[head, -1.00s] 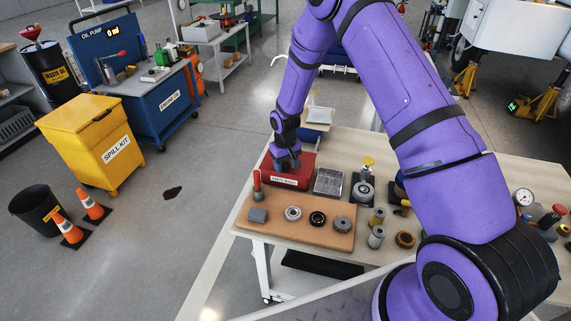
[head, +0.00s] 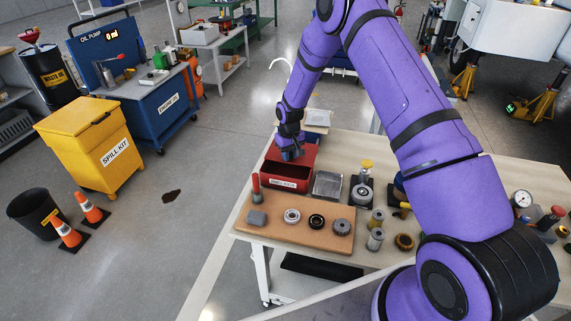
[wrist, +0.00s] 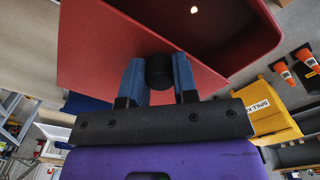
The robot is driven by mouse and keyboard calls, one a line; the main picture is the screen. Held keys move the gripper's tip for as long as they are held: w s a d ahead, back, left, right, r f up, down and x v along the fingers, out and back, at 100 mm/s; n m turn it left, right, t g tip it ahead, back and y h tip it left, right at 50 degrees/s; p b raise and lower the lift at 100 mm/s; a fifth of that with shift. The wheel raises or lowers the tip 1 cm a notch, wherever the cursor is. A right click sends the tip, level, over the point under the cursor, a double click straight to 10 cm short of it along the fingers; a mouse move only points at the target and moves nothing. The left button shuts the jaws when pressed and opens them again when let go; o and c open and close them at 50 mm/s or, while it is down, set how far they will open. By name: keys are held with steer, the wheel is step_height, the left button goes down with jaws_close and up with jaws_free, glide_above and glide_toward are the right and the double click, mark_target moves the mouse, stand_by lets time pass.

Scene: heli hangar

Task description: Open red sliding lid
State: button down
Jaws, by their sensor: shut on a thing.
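The red box (head: 283,185) with a white label on its front stands on the workbench. Its red sliding lid (head: 309,153) is part way back, and the dark inside shows at the front. In the wrist view the red lid (wrist: 105,50) lies beside the dark opening (wrist: 215,28). My gripper (head: 291,153) is over the lid at the box's far part. In the wrist view its blue fingers (wrist: 158,78) are on either side of the lid's round black knob (wrist: 159,70), shut on it.
A metal tray (head: 328,184) stands close to the right of the box. A white-topped stand (head: 318,118) is behind the bench's far edge.

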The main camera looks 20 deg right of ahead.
steer(key=w+d, duration=0.2)
steer(key=w, duration=0.1)
steer(key=shift+w+d, duration=0.15)
steer(key=shift+w, duration=0.15)
steer(key=c, duration=0.9)
jaws_free()
step_height(320, 180, up, 11)
steer(key=shift+f, duration=0.1)
